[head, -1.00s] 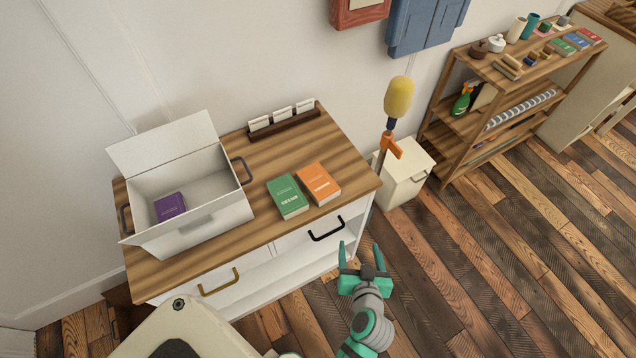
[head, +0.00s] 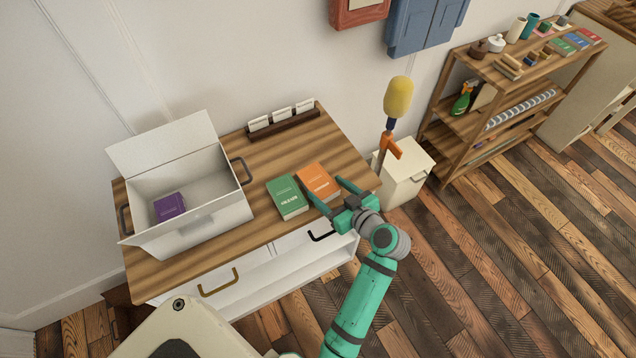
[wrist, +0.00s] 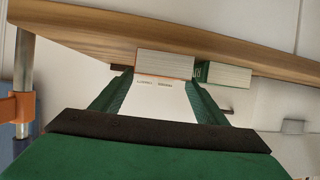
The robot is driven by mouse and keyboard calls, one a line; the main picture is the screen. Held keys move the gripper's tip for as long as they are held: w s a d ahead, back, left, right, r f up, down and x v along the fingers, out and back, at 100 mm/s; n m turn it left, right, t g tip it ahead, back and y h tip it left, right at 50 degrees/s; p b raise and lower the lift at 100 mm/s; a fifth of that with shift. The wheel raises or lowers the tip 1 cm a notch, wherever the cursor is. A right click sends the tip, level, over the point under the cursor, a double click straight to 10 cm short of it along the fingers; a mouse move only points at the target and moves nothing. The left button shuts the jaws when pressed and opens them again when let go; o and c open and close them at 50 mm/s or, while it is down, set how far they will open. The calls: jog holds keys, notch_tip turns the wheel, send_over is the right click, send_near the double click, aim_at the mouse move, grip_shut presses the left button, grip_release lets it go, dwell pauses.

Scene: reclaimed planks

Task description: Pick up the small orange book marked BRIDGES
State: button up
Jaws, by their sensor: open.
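The orange book (head: 317,179) lies flat on the wooden top of the cabinet, right of the green book (head: 287,196). Its cover lettering is too small to read for certain. My gripper (head: 327,189) is open at the near end of the orange book, one finger toward each side. In the wrist view, the pale page edge of the orange book (wrist: 165,65) shows between the fingertips, and the green book (wrist: 225,76) is just right of it. I cannot tell whether the fingers touch either book.
A white open box (head: 190,237) holding a purple book (head: 169,206) stands on the left of the cabinet top (head: 262,160). A dark card holder (head: 284,125) is at the back. A yellow duster (head: 398,97) stands beyond the right end, near a small white cabinet (head: 408,180).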

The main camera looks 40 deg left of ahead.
aim_at(322, 185)
jog(key=shift+x, duration=2.95)
jog(key=shift+s, duration=0.1)
jog(key=c, duration=0.8)
